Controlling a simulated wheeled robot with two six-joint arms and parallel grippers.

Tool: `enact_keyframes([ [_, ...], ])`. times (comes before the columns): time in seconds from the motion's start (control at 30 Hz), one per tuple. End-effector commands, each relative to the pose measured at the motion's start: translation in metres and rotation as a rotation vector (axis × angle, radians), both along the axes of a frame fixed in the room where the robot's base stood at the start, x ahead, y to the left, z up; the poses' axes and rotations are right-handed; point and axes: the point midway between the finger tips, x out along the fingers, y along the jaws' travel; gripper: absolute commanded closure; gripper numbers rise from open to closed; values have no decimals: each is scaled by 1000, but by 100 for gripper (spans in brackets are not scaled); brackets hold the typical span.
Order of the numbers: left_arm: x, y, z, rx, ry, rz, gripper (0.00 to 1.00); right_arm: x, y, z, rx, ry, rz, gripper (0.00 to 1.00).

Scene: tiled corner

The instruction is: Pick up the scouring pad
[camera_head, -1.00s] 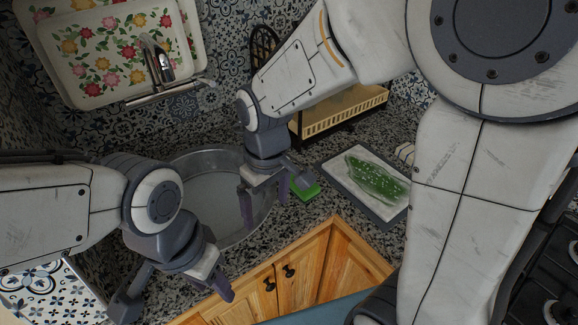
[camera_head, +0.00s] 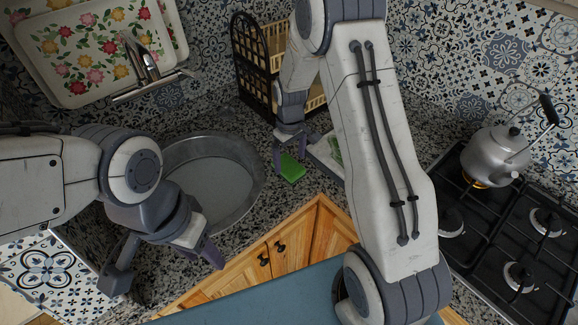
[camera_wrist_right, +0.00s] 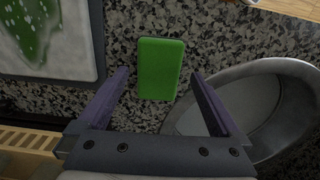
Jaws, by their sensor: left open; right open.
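The green scouring pad (camera_head: 291,168) lies flat on the speckled counter, between the round metal sink and the cutting board. In the right wrist view the pad (camera_wrist_right: 160,66) shows whole, its near end between the fingertips. My right gripper (camera_head: 292,156) is open and empty, with its fingers apart on either side of the pad and not touching it in the wrist view (camera_wrist_right: 160,76). How high the fingers are above the counter is hard to tell. My left gripper (camera_head: 166,268) is open and empty, near the counter's front edge left of the cupboard doors.
The round sink (camera_head: 249,157) is left of the pad. The cutting board (camera_head: 320,151), partly hidden by my right arm, is on its right. A dark rack (camera_head: 243,62) stands behind. A kettle (camera_head: 493,155) sits on the gas stove (camera_head: 470,225) at right.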

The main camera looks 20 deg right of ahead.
Motion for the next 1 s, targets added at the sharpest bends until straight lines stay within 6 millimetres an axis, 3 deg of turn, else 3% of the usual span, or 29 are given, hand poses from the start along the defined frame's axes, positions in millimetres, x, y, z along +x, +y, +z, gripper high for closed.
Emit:
enact_keyframes([
  [0.1, 0, 0, 13, 0, 0, 1, 50, 1, -1, -14, 1, 7, 0, 0],
  [0.3, 0, 0, 19, 0, 0, 1, 50, 2, -1, -38, 0, 3, 0, 0],
  [0.57, 0, 0, 18, 0, 0, 1, 50, 2, -1, -43, 0, 0, 0, 0],
  [0.6, 0, 0, 18, 0, 0, 1, 50, 2, -1, -43, 0, 0, 0, 8],
  [0.77, 0, 0, 18, 0, 0, 1, 50, 2, -1, -42, 0, 0, 0, 69],
  [0.8, 0, 0, 18, 0, 0, 1, 50, 2, -1, -42, 0, 0, 0, 76],
  [1.0, 0, 0, 18, 0, 0, 1, 50, 2, -1, -42, 0, 0, -1, 76],
])
